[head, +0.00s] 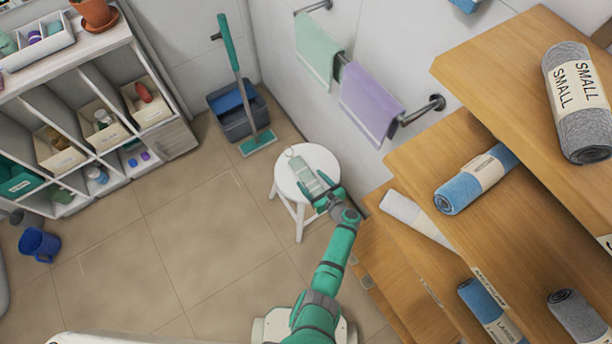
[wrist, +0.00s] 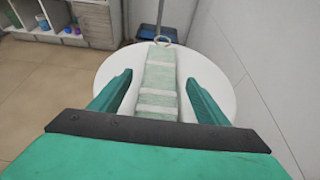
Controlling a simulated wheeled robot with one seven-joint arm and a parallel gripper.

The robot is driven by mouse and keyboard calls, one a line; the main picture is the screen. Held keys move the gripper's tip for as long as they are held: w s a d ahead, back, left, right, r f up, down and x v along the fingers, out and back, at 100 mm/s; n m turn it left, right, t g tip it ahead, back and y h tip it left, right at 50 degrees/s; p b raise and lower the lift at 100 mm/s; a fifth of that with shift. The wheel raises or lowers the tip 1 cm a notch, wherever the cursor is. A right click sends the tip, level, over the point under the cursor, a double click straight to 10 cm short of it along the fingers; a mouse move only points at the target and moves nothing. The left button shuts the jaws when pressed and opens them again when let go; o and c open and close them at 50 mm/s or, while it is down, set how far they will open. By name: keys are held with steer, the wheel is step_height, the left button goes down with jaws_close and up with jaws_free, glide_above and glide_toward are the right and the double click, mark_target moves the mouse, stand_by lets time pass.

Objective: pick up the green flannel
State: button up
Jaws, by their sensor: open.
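A long pale green cloth-like piece with white bands (head: 303,173) lies on the round white stool (head: 322,159). In the wrist view this banded piece (wrist: 160,78) runs away from me, with a pale ring at its far end. I cannot tell for sure whether it is the flannel. A plain light green cloth (head: 318,50) also hangs on the wall rail. My gripper (head: 325,191) is open at the stool's near side. In the wrist view its two fingers (wrist: 158,88) stand apart, one on each side of the banded piece, not closed on it.
A lilac towel (head: 370,103) hangs beside the light green cloth. Wooden steps with rolled towels (head: 478,180) rise close on the right. A mop (head: 240,90) and a blue-grey bucket (head: 236,112) stand behind the stool.

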mark_target(302, 170)
steer(key=shift+x, duration=1.1)
steer(key=c, duration=1.1)
steer(key=shift+c, duration=0.2)
steer(key=shift+r, duration=0.1)
